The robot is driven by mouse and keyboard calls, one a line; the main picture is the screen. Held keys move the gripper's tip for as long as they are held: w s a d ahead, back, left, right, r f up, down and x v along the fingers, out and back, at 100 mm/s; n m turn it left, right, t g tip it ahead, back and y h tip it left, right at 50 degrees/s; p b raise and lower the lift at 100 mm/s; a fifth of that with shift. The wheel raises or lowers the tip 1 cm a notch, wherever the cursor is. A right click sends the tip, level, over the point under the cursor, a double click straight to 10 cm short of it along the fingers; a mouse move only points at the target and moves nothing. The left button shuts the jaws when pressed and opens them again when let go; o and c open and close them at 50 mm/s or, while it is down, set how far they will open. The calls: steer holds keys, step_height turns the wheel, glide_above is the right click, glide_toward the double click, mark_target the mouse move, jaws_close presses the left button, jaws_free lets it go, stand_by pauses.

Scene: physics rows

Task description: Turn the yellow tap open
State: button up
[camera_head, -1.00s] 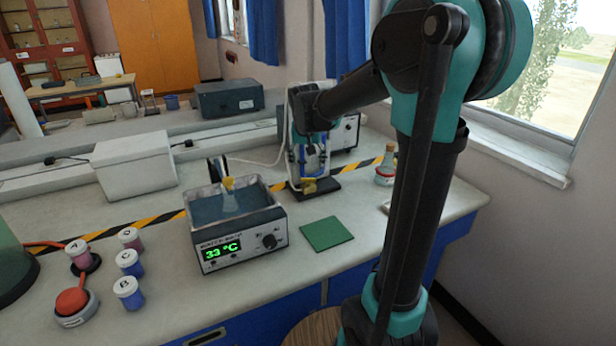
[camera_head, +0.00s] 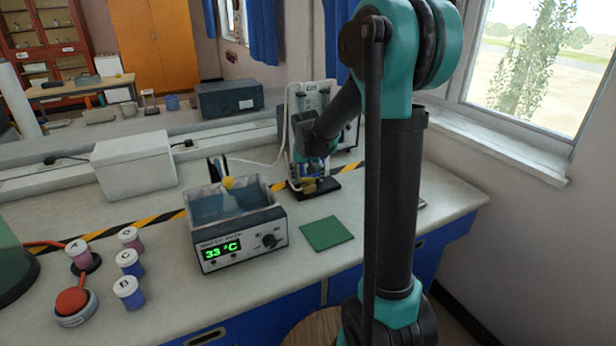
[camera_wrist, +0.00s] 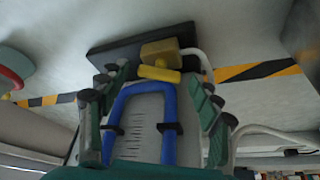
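The yellow tap (camera_wrist: 160,58) sits low on an upright stand with a blue U-shaped tube (camera_wrist: 166,94) and a black base (camera_wrist: 120,50). The tap's bright yellow lever (camera_wrist: 159,74) lies crosswise in the wrist view. My gripper (camera_wrist: 155,82) is open, with one teal finger on each side of the tube and tap. I see a gap between each fingertip and the lever; contact is not visible. In the head view my gripper (camera_head: 316,178) is in front of the stand's panel (camera_head: 309,98), and only a little yellow (camera_head: 308,185) shows.
A water bath (camera_head: 240,245) reading 33 °C stands left of the stand. A green mat (camera_head: 327,233) lies in front of it. Several lidded jars (camera_head: 128,290) stand at the left. A white box (camera_head: 134,163) is behind. The bench right of the mat is mostly clear.

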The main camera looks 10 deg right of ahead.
steer(key=c, duration=1)
steer(key=shift+o, duration=0.2)
steer(key=shift+n, duration=0.3)
steer(key=shift+d+n+y, duration=0.15)
steer(key=shift+n+y, duration=0.45)
steer(key=shift+n, duration=0.75)
steer(key=shift+d+n+y, duration=0.15)
steer(key=shift+n+y, duration=0.45)
steer(key=shift+n, duration=0.75)
steer(key=o, duration=1.2)
steer(key=shift+c, duration=0.2)
steer(key=v, duration=1.2)
